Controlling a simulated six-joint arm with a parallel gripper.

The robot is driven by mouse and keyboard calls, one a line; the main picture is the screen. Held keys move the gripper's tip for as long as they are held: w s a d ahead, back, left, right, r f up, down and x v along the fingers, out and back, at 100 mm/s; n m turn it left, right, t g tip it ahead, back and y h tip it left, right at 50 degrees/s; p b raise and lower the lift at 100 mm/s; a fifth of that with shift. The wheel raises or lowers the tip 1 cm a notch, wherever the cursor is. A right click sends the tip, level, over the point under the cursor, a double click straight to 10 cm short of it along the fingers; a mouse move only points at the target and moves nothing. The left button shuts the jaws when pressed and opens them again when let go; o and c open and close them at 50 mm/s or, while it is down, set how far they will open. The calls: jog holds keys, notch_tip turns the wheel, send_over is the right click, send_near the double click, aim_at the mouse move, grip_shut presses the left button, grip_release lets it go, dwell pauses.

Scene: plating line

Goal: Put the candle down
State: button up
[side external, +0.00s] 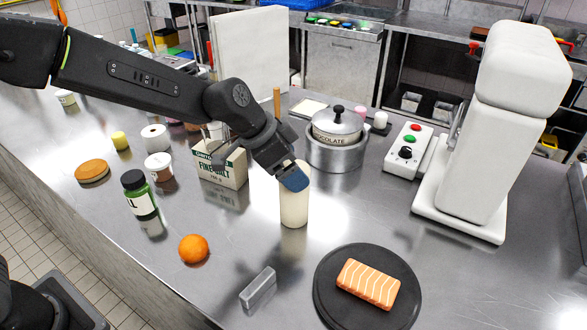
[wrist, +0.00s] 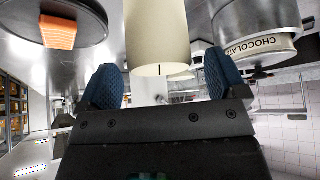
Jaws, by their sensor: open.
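The candle (side external: 294,208) is a plain cream cylinder standing upright on the steel counter in the side view. In the wrist view the candle (wrist: 157,35) comes down from the top edge, with a short dark wick at its near end. My gripper (side external: 295,181) is at the candle's top in the side view. In the wrist view my gripper (wrist: 161,74) has its blue fingertips open on either side of the candle's wick end, with a gap showing on both sides. The far fingertip is partly hidden in the side view.
A steel pot (side external: 337,152) with a chocolate tin stands behind the candle. A dark round plate (side external: 330,308) with a salmon block (side external: 368,284) lies front right. A grey block (side external: 258,288), an orange (side external: 194,249), a green jar (side external: 139,195) and a carton (side external: 222,165) stand left.

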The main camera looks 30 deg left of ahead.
jog(key=v, duration=1.1)
jog(key=s+a+f+n+y, duration=0.1)
jog(key=s+a+n, duration=0.3)
jog(key=s, duration=0.6)
jog(key=s+a+f+n+y, duration=0.1)
jog(key=s+a+n+y, duration=0.2)
jog(key=s+a, duration=0.6)
jog(key=shift+s+n+t+y, duration=0.35)
jog(key=shift+s+n, duration=0.35)
jog(key=shift+s, duration=0.4)
